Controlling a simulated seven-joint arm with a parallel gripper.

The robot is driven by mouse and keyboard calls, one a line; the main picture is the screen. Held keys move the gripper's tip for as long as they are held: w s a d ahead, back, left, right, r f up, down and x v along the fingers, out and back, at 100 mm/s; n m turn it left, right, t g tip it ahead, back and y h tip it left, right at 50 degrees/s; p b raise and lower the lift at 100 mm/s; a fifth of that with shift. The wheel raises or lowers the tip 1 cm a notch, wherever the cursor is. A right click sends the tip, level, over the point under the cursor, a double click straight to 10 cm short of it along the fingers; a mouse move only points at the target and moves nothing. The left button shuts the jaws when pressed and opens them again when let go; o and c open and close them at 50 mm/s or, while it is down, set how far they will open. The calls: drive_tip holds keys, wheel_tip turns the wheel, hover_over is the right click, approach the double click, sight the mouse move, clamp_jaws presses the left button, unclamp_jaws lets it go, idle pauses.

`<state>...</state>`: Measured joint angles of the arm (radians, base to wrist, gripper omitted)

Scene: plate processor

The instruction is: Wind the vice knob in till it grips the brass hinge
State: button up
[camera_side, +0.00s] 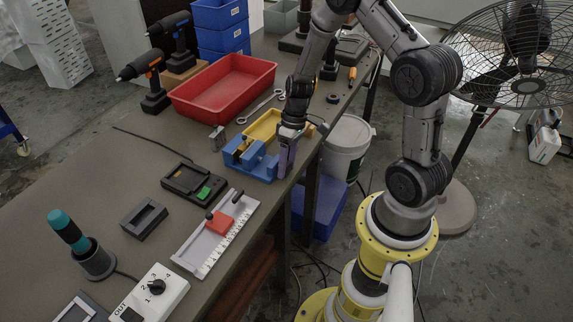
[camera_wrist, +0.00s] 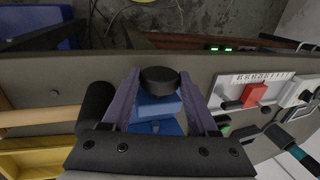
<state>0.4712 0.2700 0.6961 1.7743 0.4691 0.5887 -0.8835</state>
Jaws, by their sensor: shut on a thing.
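The blue vice (camera_side: 250,160) sits near the table's right edge in the side view. Its blue body also shows between my fingers in the wrist view (camera_wrist: 158,106). The black round vice knob (camera_wrist: 160,78) lies between my two fingertips in the wrist view. My gripper (camera_side: 286,160) points down at the vice's right end, and its purple fingers are shut on the knob. In the side view the fingers hide the knob.
A yellow tray (camera_side: 264,126) stands just behind the vice. A red bin (camera_side: 222,88), a wrench (camera_side: 260,106) and a dark device with a green patch (camera_side: 194,184) are nearby. A ruled slide with a red block (camera_side: 219,223) lies toward the front.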

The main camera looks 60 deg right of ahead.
drive_tip(key=shift+s, duration=0.1)
idle(0.3)
drive_tip(key=o, duration=1.4)
drive_tip(key=shift+c, duration=0.2)
drive_tip(key=v, duration=1.3)
drive_tip(key=shift+d+r, duration=0.35)
